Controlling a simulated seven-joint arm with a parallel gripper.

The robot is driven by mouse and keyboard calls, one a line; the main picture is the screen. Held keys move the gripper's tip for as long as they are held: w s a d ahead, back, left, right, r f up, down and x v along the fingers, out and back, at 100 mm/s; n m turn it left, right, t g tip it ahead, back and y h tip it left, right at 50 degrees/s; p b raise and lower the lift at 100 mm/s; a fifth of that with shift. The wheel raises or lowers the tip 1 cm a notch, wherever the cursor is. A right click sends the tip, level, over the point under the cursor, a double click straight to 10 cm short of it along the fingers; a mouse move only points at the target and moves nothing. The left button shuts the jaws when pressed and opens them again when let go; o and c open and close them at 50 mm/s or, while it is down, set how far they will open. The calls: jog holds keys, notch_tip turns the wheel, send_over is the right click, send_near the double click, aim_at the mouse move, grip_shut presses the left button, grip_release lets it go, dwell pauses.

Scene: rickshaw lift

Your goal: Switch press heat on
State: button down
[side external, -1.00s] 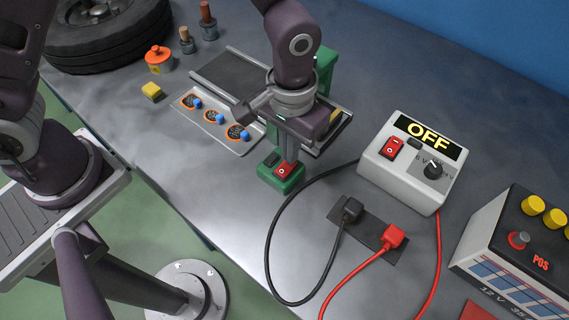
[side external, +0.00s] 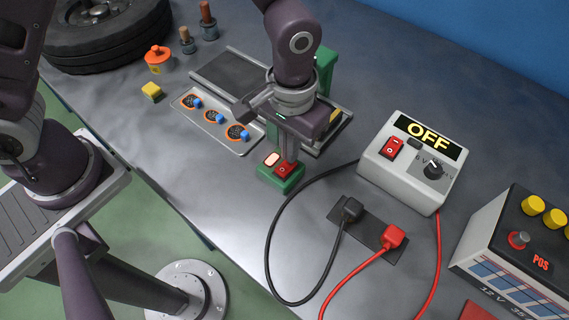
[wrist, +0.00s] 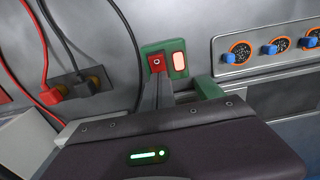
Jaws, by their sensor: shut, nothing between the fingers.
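The press's green switch box (side external: 281,178) sits at the front of the green press. It carries a red rocker switch (side external: 286,169) and a small lamp (side external: 272,159), which is lit pale pinkish white. In the wrist view the lamp (wrist: 179,59) glows beside the red rocker (wrist: 157,62). My gripper (side external: 288,160) is shut and empty, pointing down with its fingertips at the rocker. In the wrist view the fingertips (wrist: 158,76) cover part of the rocker, and I cannot tell whether they touch it.
A white power supply (side external: 400,175) reading OFF stands to the right. Black and red cables loop from a socket strip (side external: 369,230) near the switch box. A plate with blue-knobbed dials (side external: 218,122) lies to the left. A battery (side external: 515,255) stands far right.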

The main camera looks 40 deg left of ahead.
jog(key=shift+r, duration=2.8)
notch_tip(320, 180, up, 5)
send_over(275, 156)
jog(key=s+a+r+t, duration=0.3)
jog(key=s+a+r, duration=0.1)
jog(key=a+r, duration=0.4)
jog(key=s+a+r+t, duration=0.2)
jog(key=s+a+r, duration=0.1)
jog(key=s+a, duration=0.4)
jog(key=s, duration=0.3)
jog(key=shift+s+a+t, duration=0.25)
jog(key=shift+t, duration=0.05)
